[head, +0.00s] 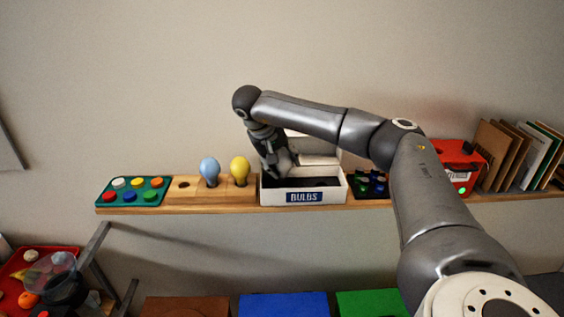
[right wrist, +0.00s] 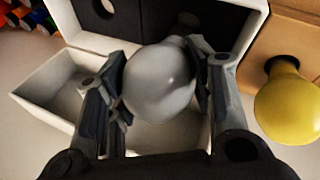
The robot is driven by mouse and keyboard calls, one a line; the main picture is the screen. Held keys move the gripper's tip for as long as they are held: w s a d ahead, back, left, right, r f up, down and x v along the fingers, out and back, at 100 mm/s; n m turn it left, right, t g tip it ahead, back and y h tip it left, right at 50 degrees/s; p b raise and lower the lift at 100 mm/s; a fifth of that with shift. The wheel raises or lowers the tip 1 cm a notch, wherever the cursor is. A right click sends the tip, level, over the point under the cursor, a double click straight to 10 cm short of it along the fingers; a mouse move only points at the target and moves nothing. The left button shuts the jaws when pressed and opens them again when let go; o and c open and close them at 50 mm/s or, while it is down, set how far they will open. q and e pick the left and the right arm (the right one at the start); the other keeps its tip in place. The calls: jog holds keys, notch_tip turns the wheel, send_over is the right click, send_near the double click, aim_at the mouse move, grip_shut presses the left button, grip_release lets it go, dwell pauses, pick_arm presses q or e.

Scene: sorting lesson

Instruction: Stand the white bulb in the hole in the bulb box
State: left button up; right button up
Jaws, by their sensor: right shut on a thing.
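The white bulb (right wrist: 160,85) is between the two fingers of my right gripper (right wrist: 160,88), which is shut on it. Its round glass faces the wrist camera and its narrow end points away, toward the top of the picture. In the head view my right gripper (head: 277,168) is over the left part of the bulb box (head: 272,197), a white box labelled BULBS with its lid open. I cannot clearly make out the bulb there. The wrist view shows the box (right wrist: 50,95) with a dark insert and a round hole (right wrist: 103,7) at upper left. My left gripper is not in view.
A wooden holder (head: 185,197) left of the box carries a blue bulb (head: 210,170) and a yellow bulb (head: 240,169), and has an empty hole. A tray of coloured pieces (head: 372,183) is close on the box's right. The shelf (head: 230,205) is narrow.

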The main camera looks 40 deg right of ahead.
jog(key=shift+f+b, duration=0.5)
jog(key=shift+f, duration=1)
dwell(1.1)
jog(key=shift+f+p, duration=0.1)
jog(key=shift+p, duration=0.25)
dwell(1.3)
dwell(1.7)
jog(key=o, duration=0.4)
jog(key=o, duration=0.5)
jog(key=shift+o, duration=0.2)
dwell(0.5)
jog(key=shift+r, duration=0.2)
